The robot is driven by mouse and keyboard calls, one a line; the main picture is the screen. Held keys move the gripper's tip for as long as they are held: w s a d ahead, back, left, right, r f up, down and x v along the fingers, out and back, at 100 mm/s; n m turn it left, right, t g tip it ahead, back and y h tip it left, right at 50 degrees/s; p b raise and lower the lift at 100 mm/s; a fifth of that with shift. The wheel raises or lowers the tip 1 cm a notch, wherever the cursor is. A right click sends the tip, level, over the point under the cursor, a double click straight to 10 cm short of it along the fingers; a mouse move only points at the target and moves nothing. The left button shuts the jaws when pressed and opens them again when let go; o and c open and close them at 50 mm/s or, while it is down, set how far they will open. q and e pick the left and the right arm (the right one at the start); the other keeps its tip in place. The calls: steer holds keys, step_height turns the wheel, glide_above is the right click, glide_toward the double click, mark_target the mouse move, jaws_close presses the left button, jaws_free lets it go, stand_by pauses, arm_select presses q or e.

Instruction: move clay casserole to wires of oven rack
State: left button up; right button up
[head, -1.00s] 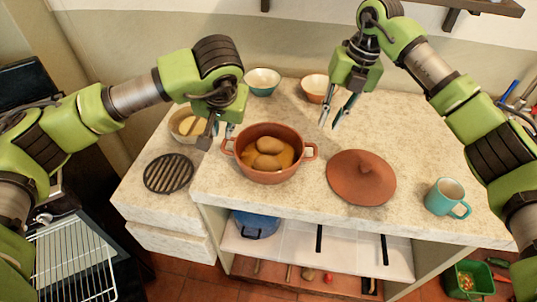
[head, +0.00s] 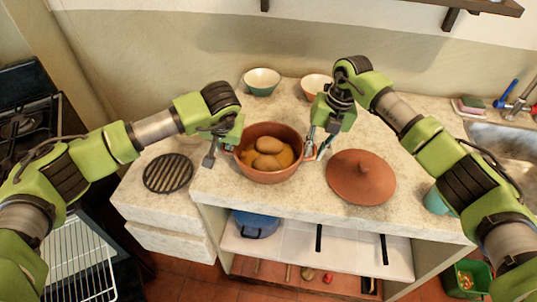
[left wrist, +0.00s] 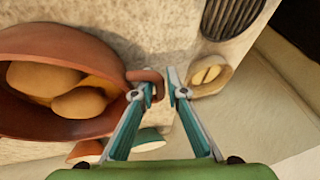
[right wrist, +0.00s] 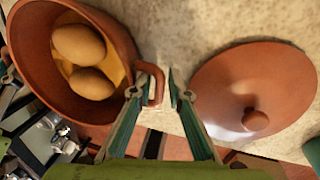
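The clay casserole (head: 268,174), a reddish-brown pot with potatoes in orange sauce, sits upright on the counter. My left gripper (head: 224,148) is at its left handle, which shows in the left wrist view (left wrist: 155,77) close to the fingertips. My right gripper (head: 316,150) is at its right handle, which shows in the right wrist view (right wrist: 157,84) between the spread fingers. Both grippers are open; neither visibly clamps a handle. The wire oven rack (head: 80,265) shows at lower left, partly hidden by my left arm.
A clay lid (head: 362,180) lies right of the pot and a black round grate (head: 168,173) left of it. Two bowls (head: 262,80) (head: 314,86) stand behind. A teal mug (head: 436,200) is partly hidden by my right arm. A blue pot (head: 255,224) is on the shelf below.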

arm_select(q)
jaws_close()
arm_select(e)
jaws_close()
